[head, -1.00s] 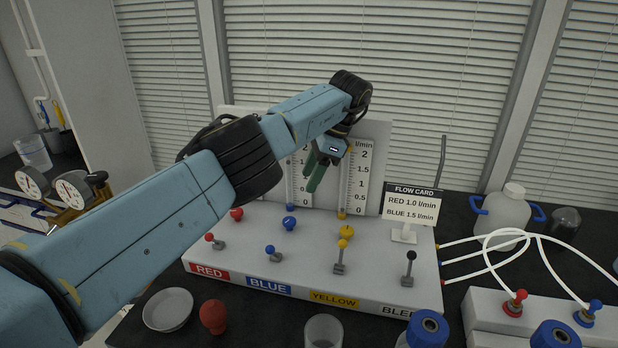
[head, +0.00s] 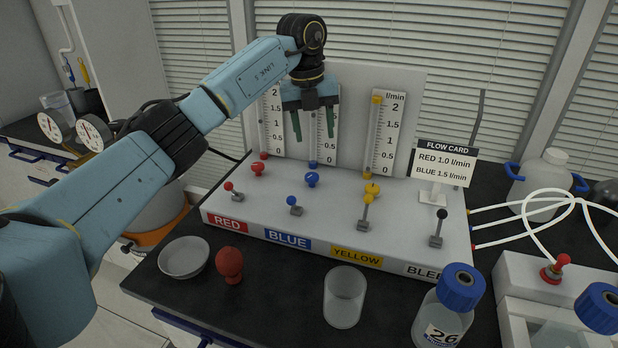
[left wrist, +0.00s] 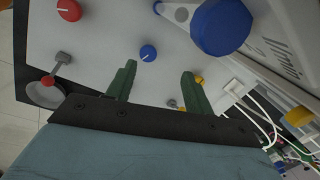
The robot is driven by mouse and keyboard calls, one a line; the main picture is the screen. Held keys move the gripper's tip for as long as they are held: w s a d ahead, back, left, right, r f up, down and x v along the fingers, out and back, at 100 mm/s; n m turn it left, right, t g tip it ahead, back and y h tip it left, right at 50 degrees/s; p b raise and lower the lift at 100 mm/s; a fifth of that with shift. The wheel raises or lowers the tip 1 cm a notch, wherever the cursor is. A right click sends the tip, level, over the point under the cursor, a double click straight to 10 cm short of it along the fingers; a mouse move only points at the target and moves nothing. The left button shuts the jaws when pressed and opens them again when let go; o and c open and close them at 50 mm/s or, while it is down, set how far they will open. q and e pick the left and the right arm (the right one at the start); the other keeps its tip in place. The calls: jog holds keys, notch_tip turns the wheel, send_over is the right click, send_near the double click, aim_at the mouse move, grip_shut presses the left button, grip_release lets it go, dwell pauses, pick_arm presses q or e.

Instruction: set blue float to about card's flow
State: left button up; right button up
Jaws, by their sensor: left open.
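In the head view the blue knob (head: 312,180) sits on the white panel behind the BLUE label (head: 288,240). A blue piece (head: 312,164) shows low on the middle flow tube; whether it is the float or a base fitting I cannot tell. My left gripper (head: 313,124) is open and empty, fingers down, in front of the middle scale, hiding part of it. In the left wrist view the blue knob (left wrist: 148,53) lies beyond the fingers, and a large blue cylinder (left wrist: 220,25) is close. The flow card (head: 443,163) reads RED 1.0, BLUE 1.5 l/min. My right gripper is not seen.
Red lever (head: 230,188), blue lever (head: 293,203), yellow lever (head: 367,205) and black lever (head: 440,222) stand along the panel. A yellow float (head: 377,99) is high on the right scale. A dish (head: 184,257), beaker (head: 345,297) and blue-capped bottle (head: 447,310) stand in front.

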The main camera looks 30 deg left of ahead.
aim_at(311, 175)
pick_arm(q)
jog(key=s+a+r+m+t+h+b, duration=0.1)
jog(key=s+m+b, duration=0.15)
jog(key=m, duration=0.45)
jog(key=s+a+r+m+t+b, duration=0.1)
jog(key=s+a+m+t+b, duration=0.1)
jog(key=s+m, duration=0.3)
jog(key=shift+m, duration=0.6)
jog(key=b+x, duration=0.1)
jog(key=x, duration=0.3)
jog(key=b+x, duration=0.1)
jog(key=x, duration=0.3)
jog(key=b+x, duration=0.1)
jog(key=x, duration=0.3)
jog(key=shift+w+d, duration=0.35)
jog(key=shift+w, duration=0.05)
jog(key=shift+w+d+f, duration=0.1)
jog(key=shift+w+f, duration=0.1)
jog(key=shift+f, duration=0.25)
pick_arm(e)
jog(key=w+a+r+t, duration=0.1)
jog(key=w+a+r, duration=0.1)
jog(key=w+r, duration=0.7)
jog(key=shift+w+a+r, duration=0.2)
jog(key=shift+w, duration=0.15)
pick_arm(q)
jog(key=c, duration=1)
jog(key=shift+o, duration=0.2)
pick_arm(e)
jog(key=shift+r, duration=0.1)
